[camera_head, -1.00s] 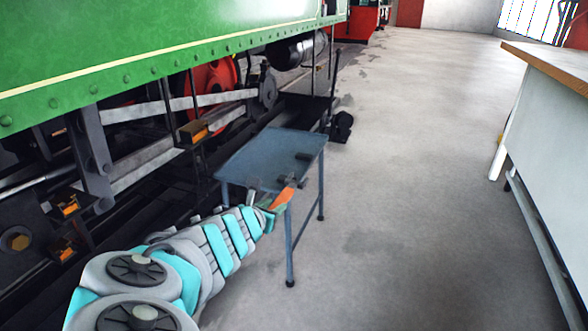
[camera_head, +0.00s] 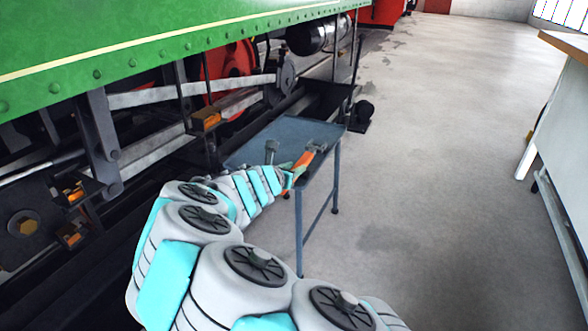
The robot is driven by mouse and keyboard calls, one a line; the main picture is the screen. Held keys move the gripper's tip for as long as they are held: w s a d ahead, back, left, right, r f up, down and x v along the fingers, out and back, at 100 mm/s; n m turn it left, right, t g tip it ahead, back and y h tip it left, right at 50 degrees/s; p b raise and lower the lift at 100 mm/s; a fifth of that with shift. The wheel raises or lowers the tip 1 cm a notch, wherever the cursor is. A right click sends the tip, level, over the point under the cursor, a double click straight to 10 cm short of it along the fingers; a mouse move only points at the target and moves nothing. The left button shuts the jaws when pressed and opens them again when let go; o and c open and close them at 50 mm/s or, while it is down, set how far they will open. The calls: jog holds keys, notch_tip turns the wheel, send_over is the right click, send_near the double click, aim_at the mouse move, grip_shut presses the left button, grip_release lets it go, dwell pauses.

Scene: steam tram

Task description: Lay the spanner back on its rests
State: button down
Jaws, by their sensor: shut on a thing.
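A grey metal piece (camera_head: 271,148), which looks like the end of the spanner, stands out to the left of my gripper. My gripper (camera_head: 301,163), with orange fingers, is over the blue-grey table and shut on the spanner. The fingers hide most of the spanner. A small dark block (camera_head: 319,146), likely one of the rests, is on the tabletop near its right edge, just beyond the fingertips. The other rest seems hidden behind the gripper. I cannot tell whether the spanner touches the rests.
The small metal table (camera_head: 252,152) stands on thin legs beside the green locomotive (camera_head: 150,40). Rods and wheels of the locomotive lie close to its left. A white bench (camera_head: 562,130) with a wooden top stands at the right. The floor between is clear.

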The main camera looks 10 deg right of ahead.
aim_at(294, 167)
jog(key=w, duration=0.4)
jog(key=w+d, duration=0.1)
jog(key=w, duration=0.1)
jog(key=shift+d+f, duration=0.1)
jog(key=shift+f, duration=0.2)
jog(key=shift+f+b, duration=0.6)
jog(key=shift+f, duration=1.1)
jog(key=shift+f, duration=0.4)
jog(key=c, duration=0.5)
grip_release()
jog(key=shift+c, duration=0.2)
jog(key=shift+r, duration=0.15)
jog(key=shift+r, duration=0.35)
jog(key=p+v, duration=0.1)
jog(key=v, duration=1.1)
jog(key=shift+f, duration=0.1)
